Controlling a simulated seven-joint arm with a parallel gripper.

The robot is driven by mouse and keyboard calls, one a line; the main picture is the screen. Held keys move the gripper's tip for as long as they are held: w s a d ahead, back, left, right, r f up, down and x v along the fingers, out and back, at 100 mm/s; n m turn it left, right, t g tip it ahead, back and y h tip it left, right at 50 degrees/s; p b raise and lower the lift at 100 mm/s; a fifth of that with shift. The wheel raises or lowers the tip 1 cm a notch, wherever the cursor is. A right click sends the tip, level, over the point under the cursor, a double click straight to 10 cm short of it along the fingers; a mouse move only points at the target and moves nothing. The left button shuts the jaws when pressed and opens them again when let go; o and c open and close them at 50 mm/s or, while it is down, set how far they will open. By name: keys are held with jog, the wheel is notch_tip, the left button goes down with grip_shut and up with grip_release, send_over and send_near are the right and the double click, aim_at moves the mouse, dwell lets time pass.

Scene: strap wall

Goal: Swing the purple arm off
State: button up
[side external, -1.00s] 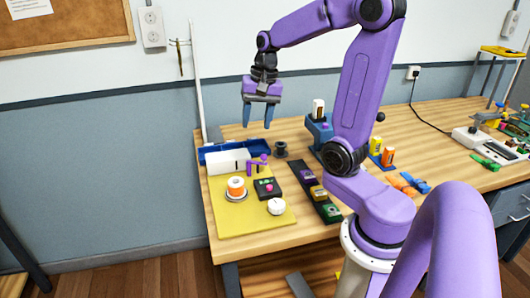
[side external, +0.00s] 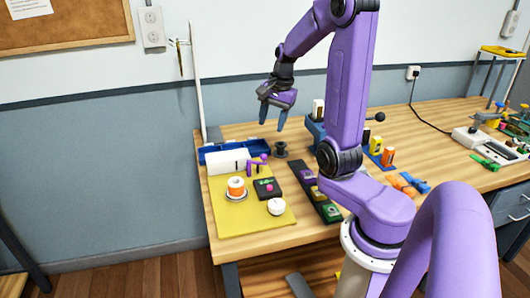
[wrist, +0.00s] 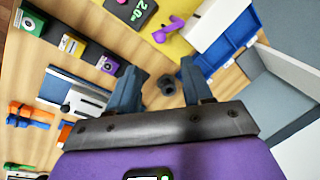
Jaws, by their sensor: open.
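The small purple arm (side external: 257,162) sits by the right end of the white box (side external: 228,161) at the back of the yellow mat. It also shows near the top of the wrist view (wrist: 170,29), beside the white box (wrist: 207,20). My gripper (side external: 272,125) is open and empty, tilted, above the back of the bench and clear of the purple arm. In the wrist view its two blue-grey fingers (wrist: 162,82) are spread, with a dark spool (wrist: 167,84) showing below between them. How the purple arm is attached is too small to tell.
The yellow mat (side external: 230,222) holds an orange-and-white spool (side external: 236,187), a dark box with a pink knob (side external: 266,188) and a white round object (side external: 276,206). A blue tray (side external: 212,154) lies behind. A dark strip of modules (side external: 320,200) lies to the right.

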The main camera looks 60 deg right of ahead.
aim_at(265, 155)
jog(key=f, duration=0.4)
jog(key=w+f, duration=0.1)
jog(key=f, duration=0.3)
jog(key=w+f, duration=0.1)
jog(key=f, duration=0.2)
jog(key=shift+w+a+f, duration=0.1)
jog(key=shift+a+f, duration=0.05)
jog(key=shift+f, duration=0.25)
grip_shut()
